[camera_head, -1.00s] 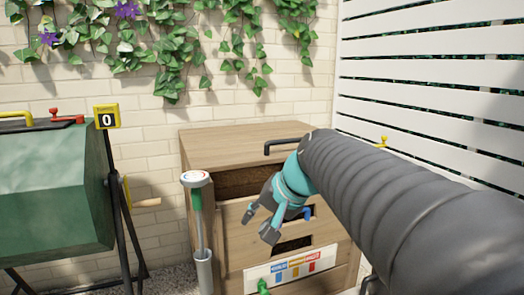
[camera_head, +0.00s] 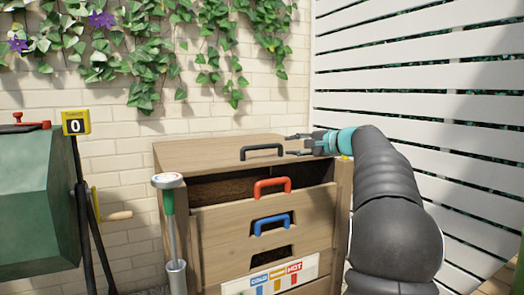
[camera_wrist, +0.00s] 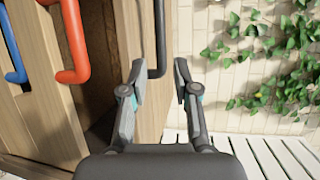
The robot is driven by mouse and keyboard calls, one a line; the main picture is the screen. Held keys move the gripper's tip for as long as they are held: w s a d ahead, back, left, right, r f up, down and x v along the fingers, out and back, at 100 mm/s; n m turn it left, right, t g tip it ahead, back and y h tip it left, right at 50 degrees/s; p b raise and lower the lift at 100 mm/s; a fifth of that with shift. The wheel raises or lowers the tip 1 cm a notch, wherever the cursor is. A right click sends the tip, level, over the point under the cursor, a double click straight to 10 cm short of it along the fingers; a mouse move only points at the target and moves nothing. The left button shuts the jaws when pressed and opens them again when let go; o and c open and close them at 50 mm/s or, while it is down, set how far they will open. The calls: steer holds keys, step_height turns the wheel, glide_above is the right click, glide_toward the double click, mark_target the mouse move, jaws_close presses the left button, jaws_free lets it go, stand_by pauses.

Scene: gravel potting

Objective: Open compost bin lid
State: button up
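The wooden compost bin (camera_head: 225,223) stands in front of the brick wall. Its lid (camera_head: 195,152) lies flat on top, with a dark gap below its front edge. A black bar handle (camera_head: 262,149) is on the lid. My gripper (camera_head: 291,144) is at lid height, just right of this handle, its fingers pointing left. In the wrist view my gripper (camera_wrist: 160,72) is open and empty, and the black handle (camera_wrist: 161,38) lies in line with the space between the fingers, nearer the left one. I cannot tell whether they touch.
A red handle (camera_head: 272,185) and a blue handle (camera_head: 272,223) are on the bin front below the lid. A thermometer-like probe (camera_head: 169,205) stands at the left front corner. A green tumbler (camera_head: 35,215) is left, a white slatted fence (camera_head: 430,90) right.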

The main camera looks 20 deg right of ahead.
mark_target(264, 147)
steer(key=x, duration=1.2)
steer(key=shift+w+a+f, duration=0.15)
steer(key=shift+w+a, duration=0.05)
steer(key=shift+w, duration=0.1)
steer(key=shift+c, duration=0.3)
jaws_close()
